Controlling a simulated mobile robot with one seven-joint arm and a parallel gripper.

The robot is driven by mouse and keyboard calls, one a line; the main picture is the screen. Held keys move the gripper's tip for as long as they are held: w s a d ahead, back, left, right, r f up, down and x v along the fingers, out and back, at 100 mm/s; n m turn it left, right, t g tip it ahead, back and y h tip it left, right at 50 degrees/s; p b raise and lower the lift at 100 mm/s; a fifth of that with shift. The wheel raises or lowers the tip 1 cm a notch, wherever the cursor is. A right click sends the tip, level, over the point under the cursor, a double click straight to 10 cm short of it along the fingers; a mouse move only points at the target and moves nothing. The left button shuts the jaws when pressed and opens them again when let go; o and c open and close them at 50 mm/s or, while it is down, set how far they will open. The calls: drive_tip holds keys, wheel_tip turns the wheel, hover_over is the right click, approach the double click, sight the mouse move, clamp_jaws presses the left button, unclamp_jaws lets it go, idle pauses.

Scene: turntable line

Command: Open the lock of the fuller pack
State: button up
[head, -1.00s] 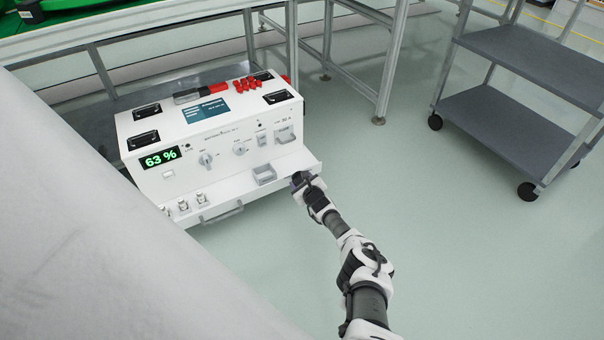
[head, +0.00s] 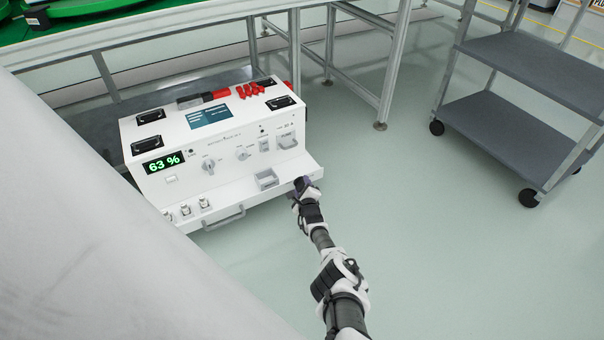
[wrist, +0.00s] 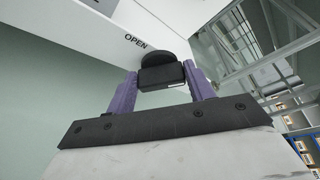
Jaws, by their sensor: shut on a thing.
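A white pack (head: 222,133) stands under the green-topped table, its green display (head: 163,162) reading 63 %. No other pack's display shows. My gripper (head: 302,186) is at the right end of the pack's front ledge. In the wrist view, the purple fingers of my gripper (wrist: 161,84) are shut on a black lock knob (wrist: 162,76), one finger on each side. The knob has a rounded back part and sits at the pack's white face, beside the printed word OPEN (wrist: 135,41). In the head view my gripper hides the knob.
The ledge has a grey handle (head: 223,217), a small grey tray (head: 266,180) and several metal connectors (head: 187,210) at left. Table legs (head: 388,70) stand behind. A grey cart (head: 500,125) is at right. The floor between is clear.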

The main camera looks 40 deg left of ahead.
drive_tip(key=shift+f, duration=0.1)
idle(0.3)
drive_tip(key=o, duration=1)
drive_tip(key=shift+s, duration=0.1)
drive_tip(key=shift+s+d+r+p, duration=0.3)
drive_tip(key=shift+d+r+p, duration=0.15)
drive_tip(key=shift+p, duration=0.5)
drive_tip(key=shift+p+v, duration=5.5)
drive_tip(key=shift+v, duration=0.8)
drive_tip(key=shift+f, duration=0.2)
